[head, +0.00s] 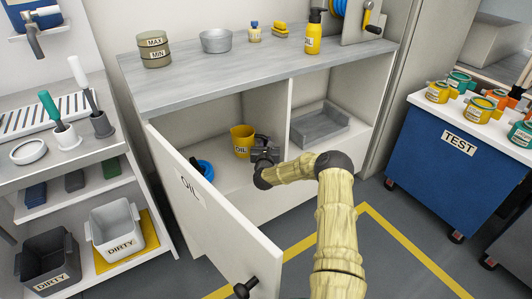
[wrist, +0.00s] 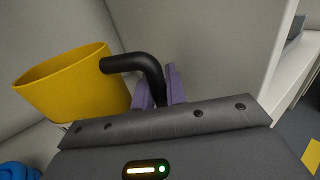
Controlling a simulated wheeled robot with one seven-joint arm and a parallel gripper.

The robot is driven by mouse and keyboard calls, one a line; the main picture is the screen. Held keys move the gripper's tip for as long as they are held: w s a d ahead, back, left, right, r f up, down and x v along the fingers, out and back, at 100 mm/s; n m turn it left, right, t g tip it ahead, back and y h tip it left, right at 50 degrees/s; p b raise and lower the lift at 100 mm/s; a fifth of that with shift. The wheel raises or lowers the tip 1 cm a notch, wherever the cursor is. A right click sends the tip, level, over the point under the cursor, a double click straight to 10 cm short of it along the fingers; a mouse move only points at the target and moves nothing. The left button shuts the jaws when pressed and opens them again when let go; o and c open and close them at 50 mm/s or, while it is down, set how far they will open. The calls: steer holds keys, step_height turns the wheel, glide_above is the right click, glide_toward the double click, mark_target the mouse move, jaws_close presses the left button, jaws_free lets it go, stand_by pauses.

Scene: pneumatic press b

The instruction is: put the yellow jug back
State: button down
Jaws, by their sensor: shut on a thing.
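The yellow jug (head: 241,141) is inside the left compartment of the cabinet (head: 222,103), upright, with "OIL" on its side. In the wrist view the jug (wrist: 75,85) shows at the left, its black handle (wrist: 135,63) reaching right to the fingers. My gripper (head: 262,149) is in the compartment at the jug's right side. In the wrist view its purple fingers (wrist: 161,90) are shut on the black handle. I cannot tell whether the jug's base touches the compartment floor.
The cabinet door (head: 212,210), marked OIL, stands open toward the front left. A blue round thing (head: 205,169) lies left of the jug behind the door. A divider (head: 287,115) separates the right compartment, which holds a grey tray (head: 318,124). A blue TEST cart (head: 440,160) stands right.

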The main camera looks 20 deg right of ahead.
steer(key=shift+f, duration=0.1)
step_height(320, 180, down, 5)
steer(key=b, duration=0.2)
steer(key=shift+w+b, duration=0.1)
steer(key=shift+b, duration=0.2)
steer(key=shift+d, duration=0.1)
steer(key=c, duration=1.7)
jaws_free()
